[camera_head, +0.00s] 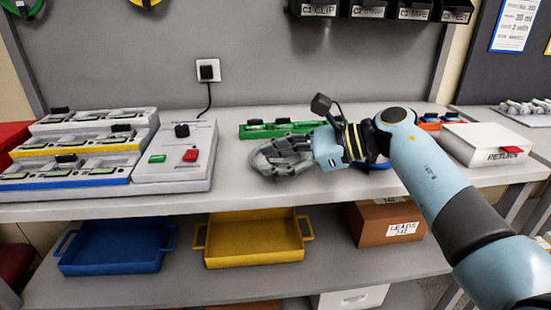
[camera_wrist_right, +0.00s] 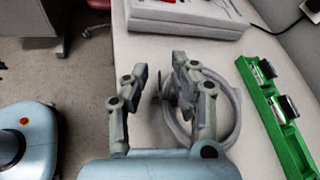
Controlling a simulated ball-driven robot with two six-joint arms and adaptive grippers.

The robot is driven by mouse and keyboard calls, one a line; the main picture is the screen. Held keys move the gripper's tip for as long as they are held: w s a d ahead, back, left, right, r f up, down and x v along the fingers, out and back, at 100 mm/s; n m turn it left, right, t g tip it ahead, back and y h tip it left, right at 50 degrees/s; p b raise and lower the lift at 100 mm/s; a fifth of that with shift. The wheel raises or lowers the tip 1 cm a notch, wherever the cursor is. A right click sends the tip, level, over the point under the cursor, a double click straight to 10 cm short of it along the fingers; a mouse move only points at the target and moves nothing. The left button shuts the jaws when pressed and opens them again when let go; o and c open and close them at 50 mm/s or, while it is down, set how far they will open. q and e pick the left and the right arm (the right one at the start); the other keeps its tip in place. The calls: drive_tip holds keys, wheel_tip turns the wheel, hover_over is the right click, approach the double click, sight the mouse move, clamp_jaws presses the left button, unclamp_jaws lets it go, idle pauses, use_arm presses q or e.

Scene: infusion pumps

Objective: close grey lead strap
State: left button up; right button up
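A coiled grey lead (camera_head: 262,160) lies on the bench top, partly hidden by my right gripper (camera_head: 288,155). In the right wrist view the grey lead (camera_wrist_right: 236,110) forms a loop beside and behind the right-hand finger. A small grey part of it, which may be the strap, shows near the gap between the fingers; whether the strap is open or closed is not clear. My right gripper (camera_wrist_right: 160,72) is open, its two fingers apart. I cannot tell whether either finger touches the lead. My left gripper is not in view.
A green rail (camera_head: 255,131) lies behind the lead. A grey control box (camera_head: 185,160) and stepped racks (camera_head: 85,145) stand at left. A white RETURN box (camera_head: 487,145) stands at right. Blue (camera_head: 113,225) and yellow (camera_head: 254,225) trays sit on the lower shelf.

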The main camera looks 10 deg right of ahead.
drive_tip(key=shift+c, duration=0.3)
clamp_jaws()
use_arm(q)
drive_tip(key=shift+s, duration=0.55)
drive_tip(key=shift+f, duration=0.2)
use_arm(e)
drive_tip(key=shift+w, duration=0.1)
drive_tip(key=shift+w+d+m+g+b, duration=0.15)
drive_tip(key=shift+w+m+g+b, duration=0.2)
drive_tip(key=shift+m+g+b, duration=0.5)
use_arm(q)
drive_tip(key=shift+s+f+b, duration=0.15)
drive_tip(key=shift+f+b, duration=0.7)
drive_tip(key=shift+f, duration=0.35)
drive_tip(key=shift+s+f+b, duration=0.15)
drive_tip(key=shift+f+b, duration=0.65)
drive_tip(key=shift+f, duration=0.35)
use_arm(e)
drive_tip(key=shift+w+d+m+g+y, duration=0.1)
drive_tip(key=shift+w+m+g, duration=0.15)
drive_tip(key=shift+m, duration=0.25)
drive_tip(key=shift+w+a+m+g+y, duration=0.15)
drive_tip(key=shift+m+g, duration=0.1)
drive_tip(key=shift+m, duration=0.3)
drive_tip(key=shift+w+d+m+g+y, duration=0.15)
drive_tip(key=shift+w+m+g, duration=0.1)
drive_tip(key=shift+m, duration=0.25)
drive_tip(key=shift+c, duration=2)
unclamp_jaws()
